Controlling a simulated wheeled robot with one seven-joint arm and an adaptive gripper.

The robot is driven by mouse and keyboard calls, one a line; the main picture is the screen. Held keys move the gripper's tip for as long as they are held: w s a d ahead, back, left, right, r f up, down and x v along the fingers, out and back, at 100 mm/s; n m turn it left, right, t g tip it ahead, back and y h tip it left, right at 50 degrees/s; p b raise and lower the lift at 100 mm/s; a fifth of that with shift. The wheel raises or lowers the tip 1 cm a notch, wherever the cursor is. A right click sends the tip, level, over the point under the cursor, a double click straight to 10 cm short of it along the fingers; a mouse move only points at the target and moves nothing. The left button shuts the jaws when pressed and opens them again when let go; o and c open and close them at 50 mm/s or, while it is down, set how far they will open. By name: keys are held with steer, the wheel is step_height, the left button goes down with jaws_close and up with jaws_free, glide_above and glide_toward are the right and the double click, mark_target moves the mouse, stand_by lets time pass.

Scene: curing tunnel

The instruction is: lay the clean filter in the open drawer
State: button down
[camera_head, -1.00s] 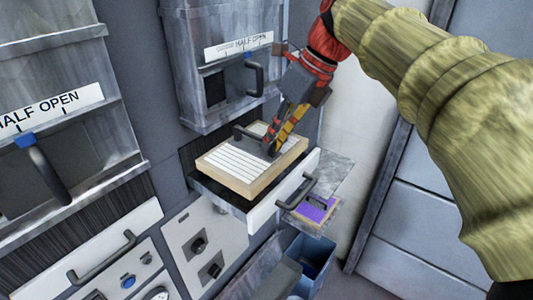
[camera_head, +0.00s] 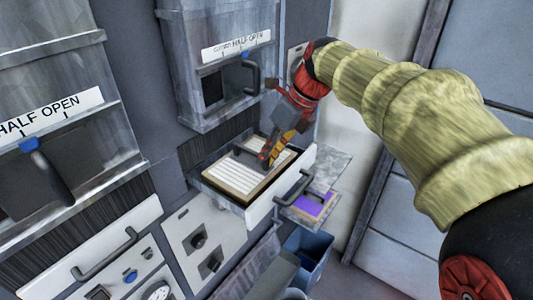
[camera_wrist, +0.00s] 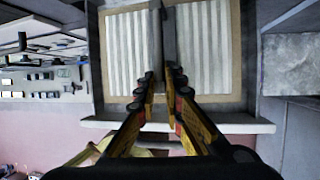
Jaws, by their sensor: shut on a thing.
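The clean filter (camera_head: 236,177) is a flat panel with white pleats, a tan frame and a dark bar handle across its middle. It lies inside the open drawer (camera_head: 262,212), low between the drawer walls, roughly level. Whether it rests on the drawer bottom is hidden. My gripper (camera_head: 266,160) is shut on the filter's handle from above. In the wrist view the fingers (camera_wrist: 160,88) close around the handle, with white pleats (camera_wrist: 127,50) on both sides and the drawer front (camera_wrist: 235,124) below.
A purple-faced framed panel (camera_head: 314,204) lies on a grey shelf (camera_head: 331,171) right of the drawer. A blue bin (camera_head: 309,252) stands below it. A half-open hatch (camera_head: 226,85) is above the drawer. A panel with knobs (camera_head: 205,244) is at lower left.

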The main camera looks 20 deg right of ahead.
steer(key=c, duration=1.9)
jaws_free()
steer(key=b+v, duration=0.1)
steer(key=v, duration=1.1)
